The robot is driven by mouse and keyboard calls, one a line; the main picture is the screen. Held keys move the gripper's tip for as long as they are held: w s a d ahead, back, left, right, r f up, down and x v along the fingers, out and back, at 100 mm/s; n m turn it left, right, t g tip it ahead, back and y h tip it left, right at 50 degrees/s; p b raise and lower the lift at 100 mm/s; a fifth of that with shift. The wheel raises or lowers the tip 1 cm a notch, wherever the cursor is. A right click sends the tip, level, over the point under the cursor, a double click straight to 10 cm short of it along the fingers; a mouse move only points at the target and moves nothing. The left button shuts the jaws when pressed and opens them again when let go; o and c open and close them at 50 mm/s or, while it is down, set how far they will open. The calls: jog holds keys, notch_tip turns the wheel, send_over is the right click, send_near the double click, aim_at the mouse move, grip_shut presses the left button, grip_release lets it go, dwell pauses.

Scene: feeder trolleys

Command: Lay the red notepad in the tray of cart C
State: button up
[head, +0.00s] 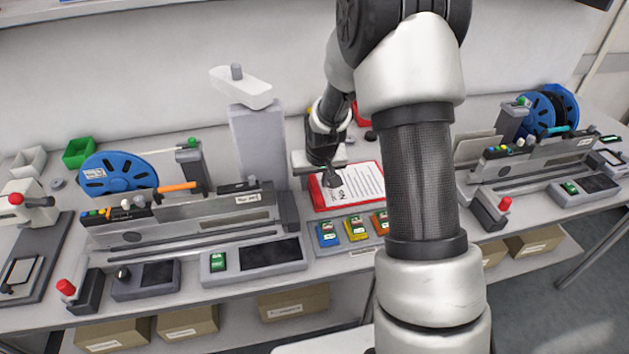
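A white printed sheet with a red border (352,187) lies on the bench in the middle. It may be the red notepad, but my arm hides its right part. My gripper (331,180) points down over the left part of this sheet. Its dark fingertips look close to or touching the page. I cannot tell whether they are open or hold anything. Another red item (362,116) shows partly behind my arm. I cannot make out a cart marked C or its tray; the labels are too small to read.
A feeder unit with a blue reel (118,173) stands left, and a similar unit (535,160) stands right. A grey column (258,145) rises behind the sheet. Blue (327,234), yellow (356,228) and orange (379,222) pieces sit in front. Cardboard boxes (294,303) are on a shelf below.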

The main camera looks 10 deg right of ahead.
jog(key=shift+s+r, duration=0.1)
jog(key=shift+r, duration=0.4)
jog(key=s+f+p+v, duration=0.1)
jog(key=s+v, duration=0.1)
jog(key=v, duration=1)
jog(key=s+f+v, duration=0.1)
jog(key=s+v, duration=0.1)
jog(key=v, duration=1.1)
jog(key=s+a+r, duration=0.1)
jog(key=s+r, duration=0.2)
jog(key=s, duration=0.5)
jog(key=s+r+t, duration=0.1)
jog(key=s+r, duration=0.1)
jog(key=s, duration=0.6)
jog(key=shift+a+r, duration=0.4)
jog(key=shift+o, duration=0.4)
jog(key=shift+s, duration=0.3)
jog(key=w+d+f+g+p, duration=0.1)
jog(key=w+f, duration=0.5)
jog(key=w, duration=0.7)
jog(key=w+d+f+g+p, duration=0.15)
jog(key=w+f, duration=0.35)
jog(key=w, duration=0.8)
jog(key=x, duration=1.2)
jog(key=shift+b, duration=0.3)
jog(key=shift+a+x, duration=0.15)
jog(key=shift+x, duration=1.3)
jog(key=shift+a+x, duration=0.15)
jog(key=shift+x, duration=1.35)
jog(key=shift+w, duration=0.1)
